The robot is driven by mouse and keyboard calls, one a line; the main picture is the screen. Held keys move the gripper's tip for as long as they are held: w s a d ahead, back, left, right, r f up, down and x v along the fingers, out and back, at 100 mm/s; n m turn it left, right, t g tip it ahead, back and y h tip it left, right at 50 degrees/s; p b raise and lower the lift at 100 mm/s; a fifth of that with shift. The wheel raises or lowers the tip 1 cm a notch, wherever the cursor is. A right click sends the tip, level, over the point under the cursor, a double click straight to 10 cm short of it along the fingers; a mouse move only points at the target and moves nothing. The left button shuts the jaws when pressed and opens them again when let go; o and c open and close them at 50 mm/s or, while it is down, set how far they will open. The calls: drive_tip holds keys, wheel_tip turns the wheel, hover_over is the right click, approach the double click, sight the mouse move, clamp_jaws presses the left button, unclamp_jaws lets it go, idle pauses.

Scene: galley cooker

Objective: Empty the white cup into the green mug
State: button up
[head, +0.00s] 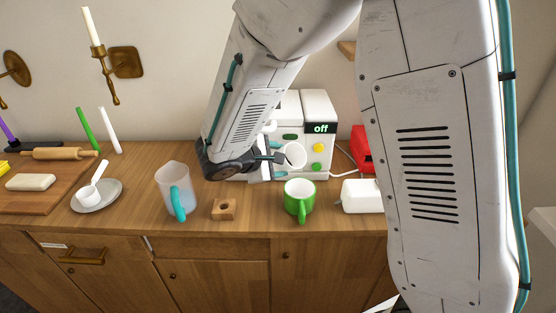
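The mug's inside is only partly visible.
The white machine (318,105), showing "off", stands behind. A frosted jug (174,190) with a teal handle and a wooden block (224,209) stand left of the mug. A white box (361,196) lies right. A saucer (97,203) is farther left. My arm hides the right side.

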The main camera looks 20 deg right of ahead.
drive_tip(key=shift+s+m+t+y, duration=0.1)
drive_tip(key=shift+m+t+y, duration=0.2)
drive_tip(key=shift+m+t, duration=0.3)
drive_tip(key=shift+s+d+f+m+t, duration=0.15)
drive_tip(key=shift+s+f+m+t, duration=0.05)
drive_tip(key=shift+m+t, duration=0.5)
drive_tip(key=shift+f, duration=0.1)
drive_tip(key=shift+s+f+m+t, duration=0.15)
drive_tip(key=shift+m+t, duration=0.25)
drive_tip(key=shift+d+y, duration=0.1)
drive_tip(key=shift+y, duration=0.2)
drive_tip(key=shift+s+f+m+t, duration=0.15)
drive_tip(key=shift+m+t, duration=0.25)
